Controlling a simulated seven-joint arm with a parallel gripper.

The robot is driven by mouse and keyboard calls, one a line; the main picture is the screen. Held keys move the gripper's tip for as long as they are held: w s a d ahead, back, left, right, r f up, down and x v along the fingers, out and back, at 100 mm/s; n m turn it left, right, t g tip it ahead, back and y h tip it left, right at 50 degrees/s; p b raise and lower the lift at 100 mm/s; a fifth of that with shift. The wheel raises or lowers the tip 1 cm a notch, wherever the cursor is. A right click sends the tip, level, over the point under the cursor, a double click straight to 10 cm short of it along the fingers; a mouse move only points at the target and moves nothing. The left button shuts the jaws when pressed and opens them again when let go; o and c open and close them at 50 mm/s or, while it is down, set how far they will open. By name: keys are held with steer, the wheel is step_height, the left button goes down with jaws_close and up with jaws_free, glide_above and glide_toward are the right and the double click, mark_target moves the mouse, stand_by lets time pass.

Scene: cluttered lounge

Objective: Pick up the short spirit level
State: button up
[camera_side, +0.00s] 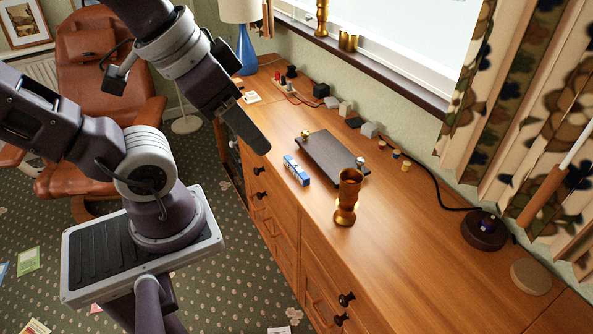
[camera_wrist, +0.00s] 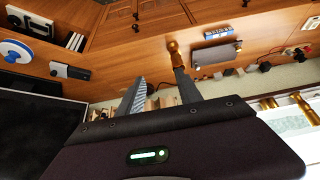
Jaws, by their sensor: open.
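A short blue bar with pale markings (camera_side: 297,171), which looks like the short spirit level, lies on the wooden cabinet top (camera_side: 420,240) near its front edge. It also shows in the wrist view as a small blue bar (camera_wrist: 218,32). My gripper (camera_side: 250,137) is in the air up and to the left of it in the side view, apart from it. Its fingertips are hard to make out there. In the wrist view the two fingers of my gripper (camera_wrist: 158,90) stand apart with nothing held between them.
A dark flat slab (camera_side: 332,157) lies just behind the blue bar. A brass vase (camera_side: 347,197) stands to the bar's right. Small blocks (camera_side: 368,130), a blue lamp (camera_side: 246,50) and cables line the back. The front right of the top is clear.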

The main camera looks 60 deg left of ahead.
steer(key=shift+o, duration=0.7)
